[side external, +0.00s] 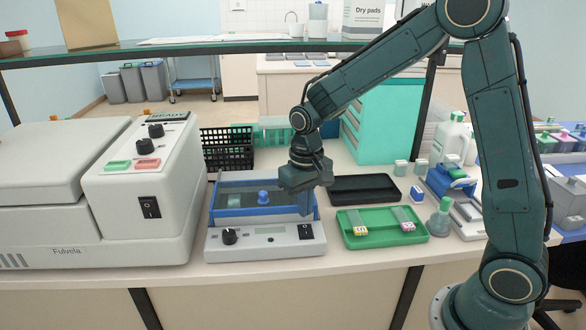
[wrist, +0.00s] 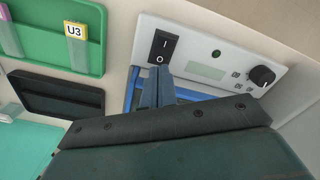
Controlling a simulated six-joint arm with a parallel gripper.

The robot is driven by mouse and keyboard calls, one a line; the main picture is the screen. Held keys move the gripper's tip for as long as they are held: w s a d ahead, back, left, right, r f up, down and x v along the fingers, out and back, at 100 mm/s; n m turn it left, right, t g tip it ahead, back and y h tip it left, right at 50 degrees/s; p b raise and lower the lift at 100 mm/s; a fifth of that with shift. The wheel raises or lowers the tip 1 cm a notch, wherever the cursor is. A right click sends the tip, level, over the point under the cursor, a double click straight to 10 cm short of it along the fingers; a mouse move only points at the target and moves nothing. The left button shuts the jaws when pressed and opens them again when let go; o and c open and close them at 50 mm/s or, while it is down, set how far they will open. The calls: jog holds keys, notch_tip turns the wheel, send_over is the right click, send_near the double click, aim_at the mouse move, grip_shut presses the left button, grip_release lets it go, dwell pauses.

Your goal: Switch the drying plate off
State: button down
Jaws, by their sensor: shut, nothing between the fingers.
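The drying plate (side external: 265,243) is a light grey unit with a blue-framed clear cover, standing at the middle of the bench. Its black rocker switch (side external: 305,231) is at the right of the front panel. In the wrist view the switch (wrist: 163,47) shows its I and O marks; which side is pressed is unclear. My gripper (side external: 306,212) is shut and empty, pointing down just behind and above the switch. In the wrist view its fingertips (wrist: 158,70) appear close to the O end; contact cannot be told. A small dark green lamp (wrist: 216,53) and a pale display (wrist: 205,71) sit beside the switch.
A black knob (side external: 229,236) is on the plate's left front. A green tray (side external: 385,239) with labelled slides and a black tray (side external: 364,187) are to the right. A large white machine (side external: 150,195) stands close on the left. A glass shelf (side external: 230,47) crosses above.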

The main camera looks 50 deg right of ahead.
aim_at(306, 227)
jog(key=shift+r, duration=1.95)
jog(key=s+r+n+t, duration=0.1)
jog(key=s+r, duration=0.4)
jog(key=s, duration=0.5)
jog(key=s+r+n+t, duration=0.2)
jog(key=s+r+t, duration=0.2)
jog(key=s, duration=0.7)
jog(key=shift+s+r+t, duration=0.15)
jog(key=shift+r+t, duration=0.15)
jog(key=shift+r, duration=0.7)
jog(key=c, duration=2.1)
grip_release()
